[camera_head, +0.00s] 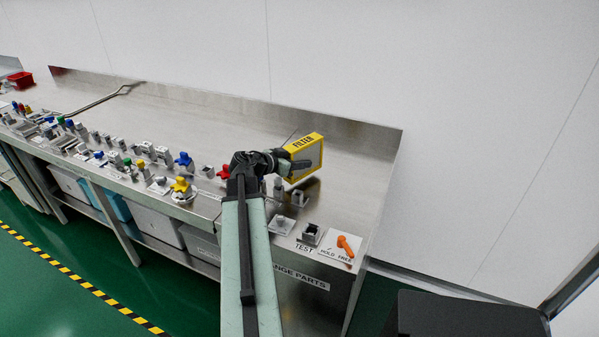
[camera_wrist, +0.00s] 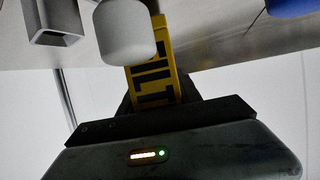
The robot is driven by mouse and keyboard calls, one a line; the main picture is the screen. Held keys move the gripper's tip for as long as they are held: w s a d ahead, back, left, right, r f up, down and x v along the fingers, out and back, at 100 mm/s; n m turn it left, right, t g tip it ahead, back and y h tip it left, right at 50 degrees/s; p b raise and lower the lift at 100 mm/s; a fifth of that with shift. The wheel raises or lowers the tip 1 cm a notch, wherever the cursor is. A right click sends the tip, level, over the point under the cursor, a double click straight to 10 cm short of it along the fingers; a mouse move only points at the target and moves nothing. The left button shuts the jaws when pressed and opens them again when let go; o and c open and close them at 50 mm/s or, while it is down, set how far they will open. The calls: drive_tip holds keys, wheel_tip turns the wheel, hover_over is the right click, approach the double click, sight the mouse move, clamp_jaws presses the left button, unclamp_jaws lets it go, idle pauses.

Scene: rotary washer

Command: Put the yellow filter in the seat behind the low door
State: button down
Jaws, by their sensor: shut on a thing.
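The yellow filter (camera_head: 304,154) is a flat block with a yellow frame, a grey face and the word FILTER on its top edge. My gripper (camera_head: 292,164) is shut on it and holds it over the right part of the steel bench (camera_head: 226,110). In the wrist view the filter (camera_wrist: 152,80) shows its lettered yellow edge, partly hidden behind a rounded grey part. My gripper (camera_wrist: 152,108) shows below it. Neither the low door nor the seat can be made out in these views.
Several fittings and coloured knobs line the bench's front edge, including a yellow knob (camera_head: 180,184) and a blue knob (camera_head: 184,159). An orange handle (camera_head: 345,245) sits at the right corner near the TEST label. A long dark rod (camera_head: 100,101) lies at the back left. The bench's back middle is clear.

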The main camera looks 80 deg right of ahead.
wheel_tip(320, 180, down, 3)
drive_tip(key=shift+f+b, duration=0.2)
drive_tip(key=shift+b, duration=0.9)
drive_tip(key=shift+r, duration=0.3)
drive_tip(key=shift+f, duration=0.25)
drive_tip(key=c, duration=0.8)
unclamp_jaws()
drive_tip(key=shift+r, duration=0.1)
drive_tip(key=shift+r, duration=0.1)
